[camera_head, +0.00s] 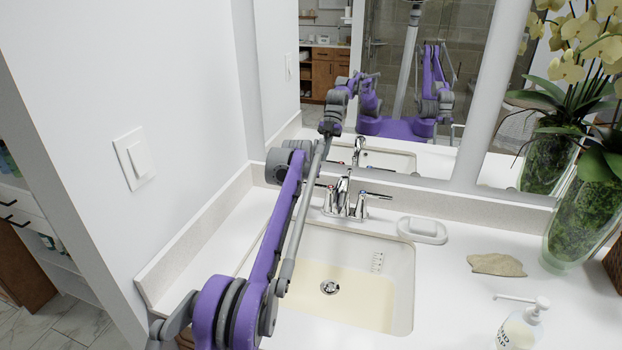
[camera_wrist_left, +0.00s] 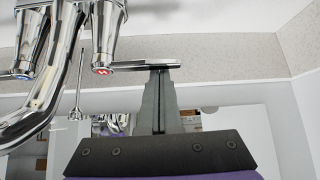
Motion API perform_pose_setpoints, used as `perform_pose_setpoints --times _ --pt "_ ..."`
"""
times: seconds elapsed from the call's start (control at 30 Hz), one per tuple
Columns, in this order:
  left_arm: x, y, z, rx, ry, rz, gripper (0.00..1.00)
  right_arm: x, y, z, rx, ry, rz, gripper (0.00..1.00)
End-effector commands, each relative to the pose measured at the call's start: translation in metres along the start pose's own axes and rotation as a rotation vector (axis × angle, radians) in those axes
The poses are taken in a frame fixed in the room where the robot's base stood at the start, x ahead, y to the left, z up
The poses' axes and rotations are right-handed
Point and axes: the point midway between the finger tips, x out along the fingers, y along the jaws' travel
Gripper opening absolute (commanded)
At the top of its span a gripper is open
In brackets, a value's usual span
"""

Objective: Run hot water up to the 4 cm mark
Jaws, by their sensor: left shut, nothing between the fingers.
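The chrome faucet (camera_head: 345,198) stands behind the white sink basin (camera_head: 405,295). In the left wrist view, its red-marked hot handle (camera_wrist_left: 103,50) has a lever pointing right; the blue-marked cold handle (camera_wrist_left: 24,55) is at left. My left gripper (camera_wrist_left: 158,72) is shut and empty, its tips at the outer end of the hot lever; contact is unclear. The head view hides these fingers behind my arm. A depth scale (camera_head: 377,262) marks the basin's back wall. The lower basin looks pale yellow around the drain (camera_head: 329,287). No stream is discernible. My right gripper is not directly visible.
A soap dish (camera_head: 422,230) stands right of the faucet. A tan stone-like piece (camera_head: 497,265), a soap pump bottle (camera_head: 521,325) and a glass vase (camera_head: 580,220) are farther right. The mirror (camera_head: 430,90) is behind, and a wall (camera_head: 180,80) is at left.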

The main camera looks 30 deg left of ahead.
Motion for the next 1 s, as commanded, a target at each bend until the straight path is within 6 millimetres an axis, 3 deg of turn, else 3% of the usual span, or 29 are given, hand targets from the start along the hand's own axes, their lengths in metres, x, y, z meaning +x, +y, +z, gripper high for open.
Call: perform_pose_setpoints --times 1.0 --pt "-0.02 0.004 0.02 -0.145 0.0 -0.131 0.0 -0.01 0.0 -0.006 0.0 0.004 0.0 1.0"
